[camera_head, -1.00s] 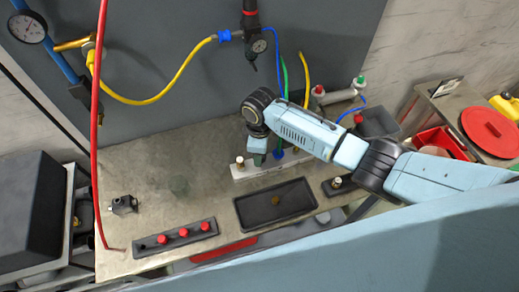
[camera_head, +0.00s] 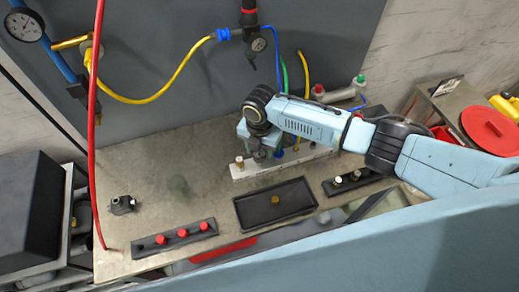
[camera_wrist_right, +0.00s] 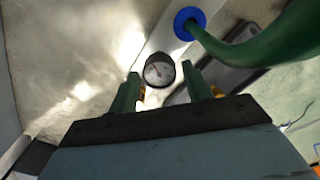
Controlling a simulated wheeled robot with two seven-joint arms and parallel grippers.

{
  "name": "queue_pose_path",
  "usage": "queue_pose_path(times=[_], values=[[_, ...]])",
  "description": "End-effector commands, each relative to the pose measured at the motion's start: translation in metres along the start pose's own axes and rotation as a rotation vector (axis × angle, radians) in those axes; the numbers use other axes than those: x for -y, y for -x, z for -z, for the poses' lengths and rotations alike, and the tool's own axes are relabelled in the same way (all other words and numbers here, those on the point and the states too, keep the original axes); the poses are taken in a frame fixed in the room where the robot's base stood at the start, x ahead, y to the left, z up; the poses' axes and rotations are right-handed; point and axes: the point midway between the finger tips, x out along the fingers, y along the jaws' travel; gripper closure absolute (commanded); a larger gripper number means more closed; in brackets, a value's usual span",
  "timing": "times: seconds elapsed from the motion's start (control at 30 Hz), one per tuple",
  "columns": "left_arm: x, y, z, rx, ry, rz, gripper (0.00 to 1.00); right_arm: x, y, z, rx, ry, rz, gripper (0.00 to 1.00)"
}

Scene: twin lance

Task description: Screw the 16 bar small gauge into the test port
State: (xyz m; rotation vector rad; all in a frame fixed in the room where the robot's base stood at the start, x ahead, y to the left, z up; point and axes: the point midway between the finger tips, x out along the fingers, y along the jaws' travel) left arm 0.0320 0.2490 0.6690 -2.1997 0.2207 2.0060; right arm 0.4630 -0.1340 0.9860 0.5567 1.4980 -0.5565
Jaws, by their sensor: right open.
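A small round gauge (camera_wrist_right: 159,70) with a pale dial and dark rim shows in the right wrist view, between and just beyond the fingertips. Its dial marking is too small to read. My right gripper (camera_wrist_right: 161,90) is open, with one green finger on each side of the gauge; I cannot tell whether they touch it. In the head view the right gripper (camera_head: 260,151) points down at the pale port block (camera_head: 301,158), and the gauge is hidden there. I cannot tell which port is the test port. My left gripper is not in view.
A green hose (camera_wrist_right: 240,48) with a blue collar (camera_wrist_right: 188,22) is close beside the right fingers. A black tray (camera_head: 290,207), a rack with red caps (camera_head: 160,242) and a small dark rack (camera_head: 345,184) lie in front. The bench's left part is mostly clear.

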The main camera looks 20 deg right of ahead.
Motion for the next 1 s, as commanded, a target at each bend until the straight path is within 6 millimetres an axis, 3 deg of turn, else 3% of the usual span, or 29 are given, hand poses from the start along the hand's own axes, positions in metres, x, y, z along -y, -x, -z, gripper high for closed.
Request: queue_pose_path(times=[0.6, 0.87, 1.0], values=[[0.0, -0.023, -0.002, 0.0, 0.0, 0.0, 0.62, 0.001, -0.001, -0.001, 0.0, 0.863, 0.0, 0.51], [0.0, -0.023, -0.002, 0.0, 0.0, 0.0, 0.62, 0.001, 0.0, -0.001, 0.0, 0.905, 0.0, 0.51], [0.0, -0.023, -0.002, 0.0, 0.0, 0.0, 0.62, 0.001, 0.0, -0.001, 0.0, 0.903, 0.0, 0.65]])
